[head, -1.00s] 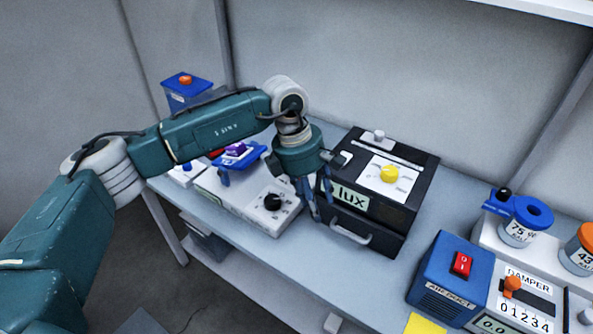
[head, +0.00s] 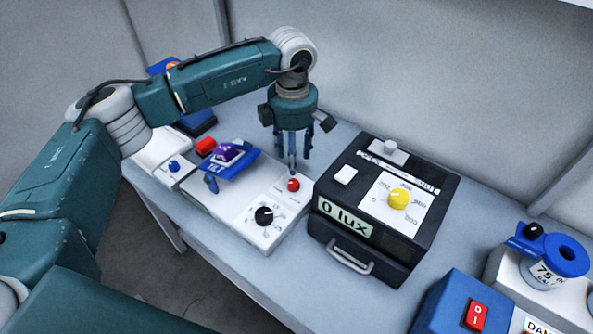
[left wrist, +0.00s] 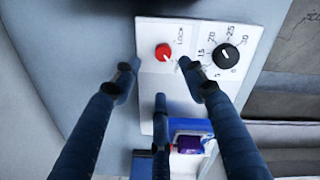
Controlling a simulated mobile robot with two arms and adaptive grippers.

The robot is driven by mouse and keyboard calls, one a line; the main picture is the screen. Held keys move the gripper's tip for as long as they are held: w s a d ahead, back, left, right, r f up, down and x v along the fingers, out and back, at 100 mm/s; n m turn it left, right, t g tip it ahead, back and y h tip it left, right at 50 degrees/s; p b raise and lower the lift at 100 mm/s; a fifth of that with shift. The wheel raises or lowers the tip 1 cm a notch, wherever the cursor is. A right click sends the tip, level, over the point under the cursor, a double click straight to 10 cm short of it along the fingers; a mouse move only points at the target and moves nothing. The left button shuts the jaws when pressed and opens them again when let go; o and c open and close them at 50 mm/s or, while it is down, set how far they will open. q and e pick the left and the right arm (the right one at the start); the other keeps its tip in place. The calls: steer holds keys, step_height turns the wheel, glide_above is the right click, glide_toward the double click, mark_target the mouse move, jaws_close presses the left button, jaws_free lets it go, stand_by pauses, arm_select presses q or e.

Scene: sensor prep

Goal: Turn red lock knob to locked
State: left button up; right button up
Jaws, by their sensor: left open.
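The red lock knob (head: 293,185) sits on the right end of a white panel device (head: 232,215), beside a black dial knob (head: 264,215). In the left wrist view the red knob (left wrist: 163,52) has a light pointer mark, and the word LOCK is printed beside it. My left gripper (head: 293,160) points down just above and behind the red knob, with its fingers apart and nothing between them. In the left wrist view the fingers (left wrist: 160,80) spread around the knob's area without visibly touching it. My right gripper is not in view.
A black box reading 0 lux (head: 345,219) with a yellow knob (head: 398,198) stands close on the right. A blue holder (head: 232,167) with a purple piece sits on the panel's left part. A blue box with a red switch (head: 476,315) stands front right.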

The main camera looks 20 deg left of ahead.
mark_target(293, 182)
arm_select(q)
steer(key=f, duration=0.2)
steer(key=f+p, duration=0.1)
steer(key=s+f+p, duration=0.1)
steer(key=f, duration=0.1)
steer(key=shift+f, duration=0.35)
steer(key=f, duration=0.1)
steer(key=f+p, duration=0.1)
steer(key=shift+w+f, duration=0.35)
steer(key=shift+f, duration=0.55)
jaws_close()
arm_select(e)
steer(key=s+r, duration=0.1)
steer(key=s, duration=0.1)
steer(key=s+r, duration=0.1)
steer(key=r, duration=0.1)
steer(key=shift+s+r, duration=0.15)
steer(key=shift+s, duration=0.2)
